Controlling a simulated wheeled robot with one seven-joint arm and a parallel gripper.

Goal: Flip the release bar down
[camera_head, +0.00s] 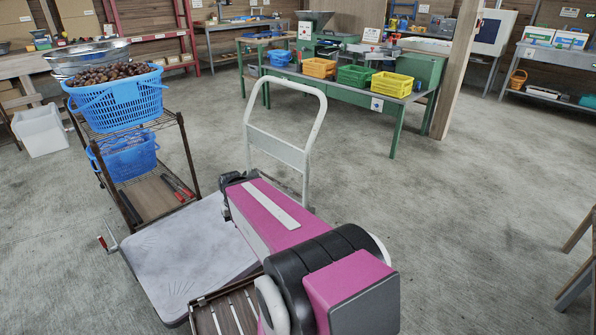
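A platform trolley with a grey deck (190,255) stands in front of me. Its pale folding handle (294,155) stands upright at the far side. My pink and black arm reaches over the trolley and covers the foot of the handle. I cannot make out a release bar there; that area is hidden behind my arm. A small red-gripped lever or handle (104,242) sticks out at the deck's left edge; I cannot tell what it belongs to.
A wire rack (186,150) at left holds a blue basket of chestnuts (118,98) and a lower blue basket (126,158). A slatted wooden piece (228,310) lies by my arm. A green workbench (397,125) stands behind. The floor at right is mostly clear.

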